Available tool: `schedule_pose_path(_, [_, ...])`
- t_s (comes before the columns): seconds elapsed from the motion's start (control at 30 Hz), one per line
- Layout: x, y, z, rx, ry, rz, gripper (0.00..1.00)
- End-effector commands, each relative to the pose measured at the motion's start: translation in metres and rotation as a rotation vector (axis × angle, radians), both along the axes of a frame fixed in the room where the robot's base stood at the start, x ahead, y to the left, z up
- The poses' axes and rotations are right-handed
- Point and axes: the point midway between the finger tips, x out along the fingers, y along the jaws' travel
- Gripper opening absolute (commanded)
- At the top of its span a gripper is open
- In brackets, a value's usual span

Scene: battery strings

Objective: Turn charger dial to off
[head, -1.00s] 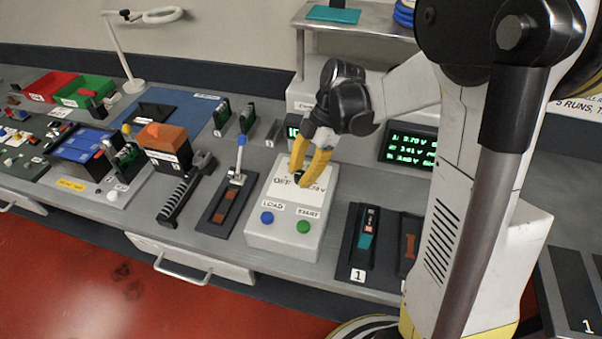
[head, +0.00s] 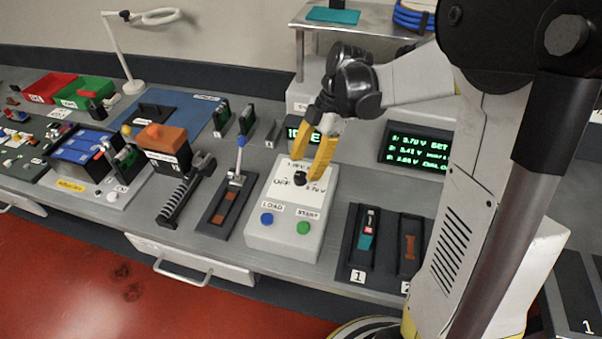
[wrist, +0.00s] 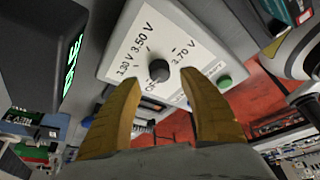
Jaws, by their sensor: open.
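The charger box (head: 262,233) is pale, with a white dial plate, a blue LOAD button (head: 267,218) and a green START button (head: 303,228). Its black dial (head: 300,179) also shows in the wrist view (wrist: 159,71), among the marks OFF, 3.30 V, 3.50 V and 3.70 V. I cannot tell for certain which mark the dial points to. My gripper (head: 307,168) is open, with yellow fingers over the plate near the dial. In the wrist view the dial shows between and beyond the fingertips (wrist: 160,84), with a gap to each.
A lever fixture (head: 226,205) stands left of the charger. Slotted dark trays (head: 357,262) stand to its right. A green-text screen (head: 416,147) and a small display (head: 303,134) are behind. An orange-topped block (head: 165,140) stands farther left.

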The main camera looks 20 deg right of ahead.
Motion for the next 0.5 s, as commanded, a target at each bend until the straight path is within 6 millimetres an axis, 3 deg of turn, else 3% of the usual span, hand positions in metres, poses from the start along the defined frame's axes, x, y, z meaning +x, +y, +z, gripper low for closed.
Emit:
schedule_pose_path(0.23, [0.003, -0.021, 0.052, 0.0, 0.001, -0.002, 0.5])
schedule_pose_path(0.5, [0.005, -0.031, 0.077, 0.0, 0.001, 0.0, 0.5])
